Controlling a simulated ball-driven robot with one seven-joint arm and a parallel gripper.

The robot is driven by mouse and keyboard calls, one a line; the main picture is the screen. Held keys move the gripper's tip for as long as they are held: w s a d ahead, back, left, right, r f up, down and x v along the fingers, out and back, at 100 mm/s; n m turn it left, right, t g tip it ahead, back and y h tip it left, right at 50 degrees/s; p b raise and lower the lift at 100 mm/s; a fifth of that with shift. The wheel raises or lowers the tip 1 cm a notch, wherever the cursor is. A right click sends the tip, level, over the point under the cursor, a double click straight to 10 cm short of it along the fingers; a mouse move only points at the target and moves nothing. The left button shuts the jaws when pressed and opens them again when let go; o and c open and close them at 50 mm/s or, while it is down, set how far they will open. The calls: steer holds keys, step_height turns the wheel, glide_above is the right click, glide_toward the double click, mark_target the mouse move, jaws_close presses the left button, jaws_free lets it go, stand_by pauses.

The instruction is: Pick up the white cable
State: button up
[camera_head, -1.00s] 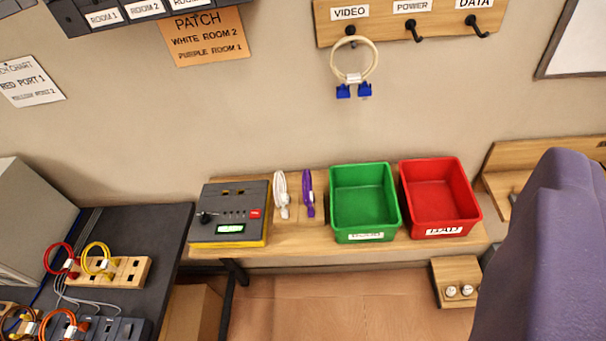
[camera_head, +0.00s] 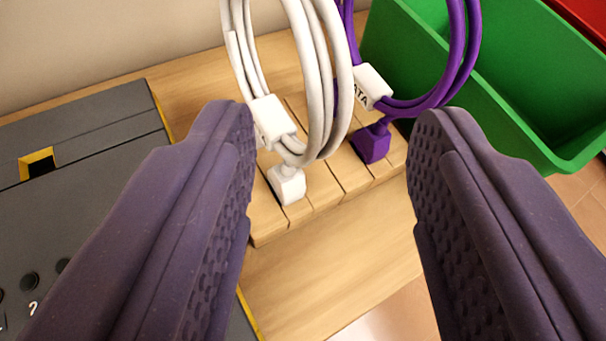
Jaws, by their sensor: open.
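The white cable (camera_head: 316,90) is a coiled loop standing upright in a slotted wooden block (camera_head: 273,226). A white tag (camera_head: 270,121) wraps its lower part and a white plug (camera_head: 287,184) hangs at its bottom. My gripper (camera_head: 338,118) is open, with its two purple padded fingers wide apart. The left finger's tip is close to the cable's tag; I cannot tell whether they touch. The cable's lower loop shows between the fingers, nearer the left one. The top of the coil is cut off by the picture's edge.
A purple cable (camera_head: 462,50) with a white tag stands just right of the white one, also between the fingers. A green bin (camera_head: 500,128) is at the right, with a red bin (camera_head: 585,18) behind it. A dark grey tester box (camera_head: 80,130) is at the left.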

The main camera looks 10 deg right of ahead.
mark_target(322, 112)
steer(key=b+x, duration=0.2)
steer(key=x, duration=0.5)
steer(key=shift+w+a+f+b, duration=0.15)
steer(key=shift+a+f+b, duration=0.1)
steer(key=shift+b, duration=0.1)
steer(key=shift+r, duration=0.1)
steer(key=shift+c, duration=0.7)
jaws_close()
